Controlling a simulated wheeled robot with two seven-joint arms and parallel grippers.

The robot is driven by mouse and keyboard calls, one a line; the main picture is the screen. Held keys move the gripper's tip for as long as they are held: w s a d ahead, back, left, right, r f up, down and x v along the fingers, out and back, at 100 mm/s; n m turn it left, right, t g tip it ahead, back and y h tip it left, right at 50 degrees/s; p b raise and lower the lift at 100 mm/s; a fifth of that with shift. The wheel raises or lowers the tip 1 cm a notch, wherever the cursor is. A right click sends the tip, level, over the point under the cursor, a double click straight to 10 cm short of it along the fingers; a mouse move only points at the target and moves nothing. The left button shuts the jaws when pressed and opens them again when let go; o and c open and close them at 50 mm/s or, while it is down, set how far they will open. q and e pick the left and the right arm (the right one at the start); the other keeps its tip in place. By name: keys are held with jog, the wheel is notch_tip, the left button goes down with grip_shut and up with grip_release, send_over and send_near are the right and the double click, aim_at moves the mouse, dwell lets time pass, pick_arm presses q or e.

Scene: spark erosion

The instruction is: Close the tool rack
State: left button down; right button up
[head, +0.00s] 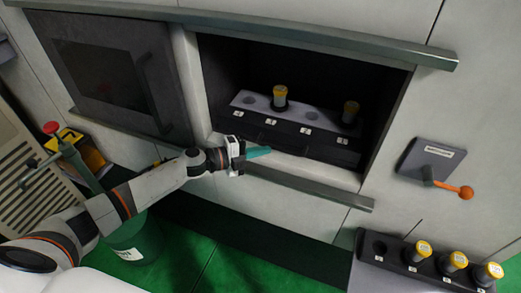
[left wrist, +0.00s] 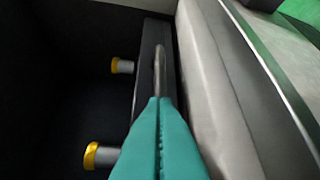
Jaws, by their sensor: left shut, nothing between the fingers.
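The tool rack (head: 318,121) is a grey-topped block with numbered labels inside a dark recess in the pale machine wall. Two yellow-capped tools (head: 280,93) stand upright in it, and other holes look empty. My left gripper (head: 268,151) has its teal fingers shut and empty, at the recess's lower left edge in front of the rack. In the left wrist view the teal fingers (left wrist: 159,105) point along the rack's dark front (left wrist: 147,60), towards a thin grey bar handle (left wrist: 159,65). I cannot tell whether they touch it. My right gripper is out of view.
A dark windowed door (head: 110,80) with a handle is left of the recess. Green rails (head: 310,188) run above and below. An orange-knobbed lever (head: 465,192) is at right, above a second rack (head: 385,272) with several yellow-capped tools. A green bin (head: 127,240) stands below my left arm.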

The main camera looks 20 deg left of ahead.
aim_at(265, 143)
pick_arm(q)
jog(key=shift+w, duration=0.15)
jog(key=w+b, duration=0.2)
jog(key=w, duration=0.1)
jog(key=shift+w+a, duration=0.1)
jog(key=shift+w, duration=0.2)
jog(key=shift+s+r, duration=0.1)
jog(key=shift+r, duration=0.1)
